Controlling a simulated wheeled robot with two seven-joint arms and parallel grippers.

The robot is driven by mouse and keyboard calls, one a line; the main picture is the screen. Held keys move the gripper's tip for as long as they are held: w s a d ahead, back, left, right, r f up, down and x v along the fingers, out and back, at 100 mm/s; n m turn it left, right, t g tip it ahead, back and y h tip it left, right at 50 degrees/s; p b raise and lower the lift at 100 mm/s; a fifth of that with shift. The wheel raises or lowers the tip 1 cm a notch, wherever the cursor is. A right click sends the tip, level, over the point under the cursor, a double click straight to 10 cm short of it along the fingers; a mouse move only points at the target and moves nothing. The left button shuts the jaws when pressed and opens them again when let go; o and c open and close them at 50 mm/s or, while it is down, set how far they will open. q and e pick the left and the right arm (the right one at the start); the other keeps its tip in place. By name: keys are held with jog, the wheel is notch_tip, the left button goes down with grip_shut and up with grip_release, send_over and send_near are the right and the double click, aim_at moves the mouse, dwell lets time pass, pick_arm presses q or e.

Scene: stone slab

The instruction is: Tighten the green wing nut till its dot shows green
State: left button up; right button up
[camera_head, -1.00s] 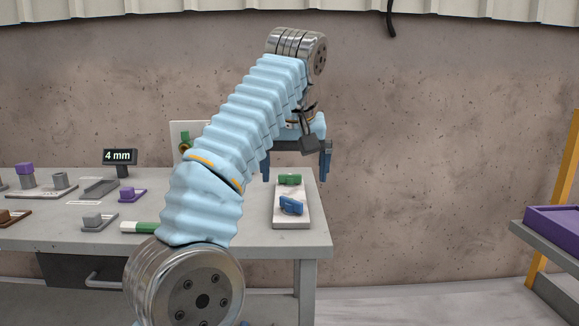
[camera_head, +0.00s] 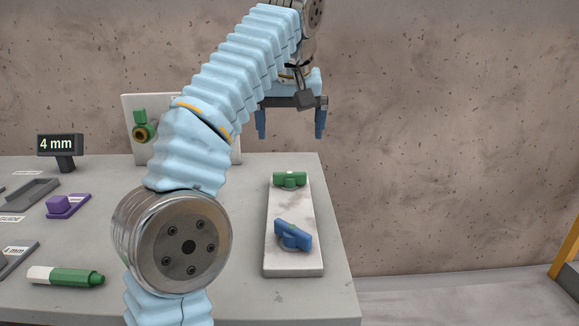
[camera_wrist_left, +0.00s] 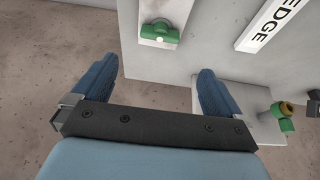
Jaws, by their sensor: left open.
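The green wing nut (camera_head: 289,180) sits at the far end of a pale stone slab (camera_head: 281,212) on the table. A blue wing nut (camera_head: 293,235), turned at an angle, sits nearer on the same slab. My left gripper (camera_head: 291,134) is open and empty, above and beyond the green wing nut, with its fingers pointing down. In the left wrist view the green wing nut (camera_wrist_left: 160,32) lies ahead of the spread fingers, apart from them. A small pale dot shows on it; its exact colour is hard to tell. My right gripper is not in view.
An upright white panel (camera_head: 131,110) with a green and brass fitting (camera_head: 144,128) stands behind my left arm. A green-and-white marker (camera_head: 65,276), a purple block (camera_head: 62,205) and a "4 mm" display (camera_head: 60,146) are at left. The table right of the slab is clear.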

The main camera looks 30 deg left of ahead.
aim_at(290, 173)
pick_arm(q)
jog(key=b+x, duration=0.3)
jog(key=x, duration=0.9)
jog(key=shift+f, duration=0.35)
jog(key=c, duration=1)
